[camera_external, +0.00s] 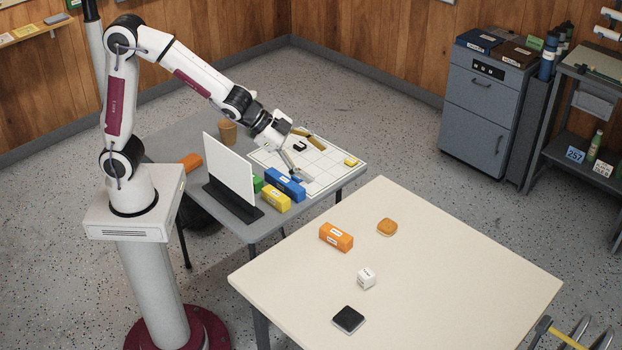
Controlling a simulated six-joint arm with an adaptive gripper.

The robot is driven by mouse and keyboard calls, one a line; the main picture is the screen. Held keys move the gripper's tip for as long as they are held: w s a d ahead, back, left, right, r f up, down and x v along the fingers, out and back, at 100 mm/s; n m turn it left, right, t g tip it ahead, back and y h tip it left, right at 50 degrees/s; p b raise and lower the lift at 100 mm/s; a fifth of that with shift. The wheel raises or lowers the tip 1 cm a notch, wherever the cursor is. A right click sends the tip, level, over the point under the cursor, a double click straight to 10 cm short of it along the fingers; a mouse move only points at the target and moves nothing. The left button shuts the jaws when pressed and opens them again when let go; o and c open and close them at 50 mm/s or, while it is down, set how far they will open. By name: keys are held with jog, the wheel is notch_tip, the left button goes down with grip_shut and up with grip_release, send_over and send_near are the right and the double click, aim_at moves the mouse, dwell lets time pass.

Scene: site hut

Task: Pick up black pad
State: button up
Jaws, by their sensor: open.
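The black pad (348,319) is a small dark square lying flat near the front left edge of the cream table (440,250). My gripper (297,178) is over the grey table at the back, just above or beside the blue block (285,184). It is open and far from the pad, up and to the left of it in the picture. Whether a finger touches the blue block is too small to tell.
On the cream table are a white cube (366,279), an orange block (336,237) and an orange-brown round item (387,227). The grey table holds a white upright panel (229,168), a yellow block (276,199) and a white gridded sheet (325,172). The cream table's right side is clear.

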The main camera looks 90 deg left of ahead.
jog(key=w+d+f+m+h, duration=0.2)
jog(key=w+d+f, duration=0.3)
jog(key=m+g+h, duration=0.3)
jog(key=m+h, duration=0.1)
jog(key=h, duration=0.4)
send_near(348, 319)
jog(key=shift+a, duration=0.2)
jog(key=shift+x, duration=1.25)
jog(key=shift+f, duration=0.1)
